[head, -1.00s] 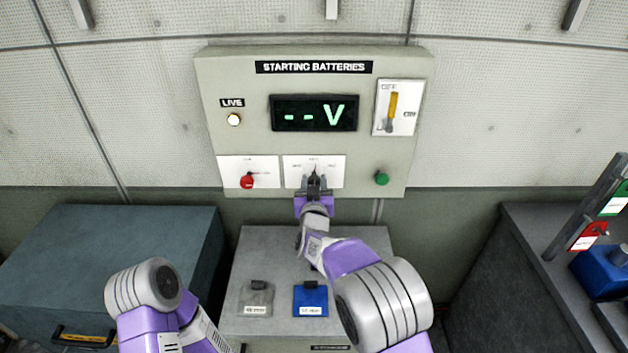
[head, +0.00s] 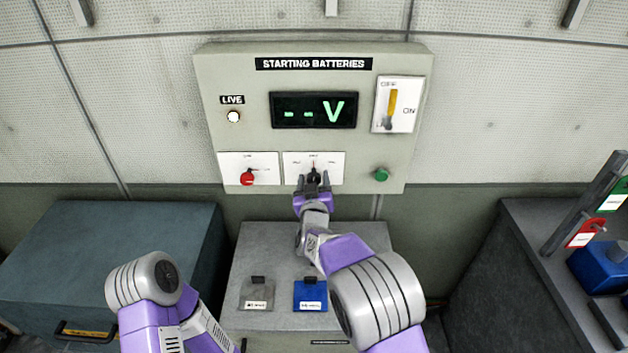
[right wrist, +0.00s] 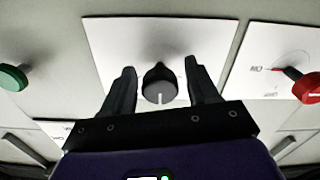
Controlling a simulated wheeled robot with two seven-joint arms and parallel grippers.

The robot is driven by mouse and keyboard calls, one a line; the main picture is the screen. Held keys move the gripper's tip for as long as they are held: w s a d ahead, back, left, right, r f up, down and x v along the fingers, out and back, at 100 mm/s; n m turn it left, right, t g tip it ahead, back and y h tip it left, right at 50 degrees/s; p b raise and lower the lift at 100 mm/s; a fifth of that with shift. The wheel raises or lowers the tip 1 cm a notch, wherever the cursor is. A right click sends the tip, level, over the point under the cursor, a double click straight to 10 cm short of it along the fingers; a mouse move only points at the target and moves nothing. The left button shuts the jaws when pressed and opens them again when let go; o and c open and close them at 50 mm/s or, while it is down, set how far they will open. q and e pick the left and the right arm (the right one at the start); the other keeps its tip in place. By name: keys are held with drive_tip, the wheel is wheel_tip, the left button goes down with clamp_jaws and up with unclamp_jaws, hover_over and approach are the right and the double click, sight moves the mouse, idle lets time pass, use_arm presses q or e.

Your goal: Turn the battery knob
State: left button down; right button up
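The battery knob (head: 315,176) is a black rotary knob on a white plate (head: 330,162), low in the middle of the STARTING BATTERIES panel (head: 240,70). In the right wrist view the knob (right wrist: 160,82) shows a white pointer line, lying toward the bottom of that picture. My right gripper (head: 313,178) is at the knob. In the right wrist view its two fingers (right wrist: 160,74) stand apart, one on each side of the knob, with gaps between. Part of my left arm shows at lower left; its gripper is not visible.
A red knob (head: 247,177) sits left of the battery knob and a green button (head: 381,174) right. The display (head: 314,111) reads "-- V". A yellow-handled switch (head: 393,103) is at upper right. Grey (head: 257,294) and blue (head: 310,294) tags are on the cabinet below.

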drive_tip(key=shift+o, duration=0.2)
drive_tip(key=shift+r, duration=0.1)
drive_tip(key=s, duration=0.7)
drive_tip(key=shift+s, duration=0.25)
idle(0.3)
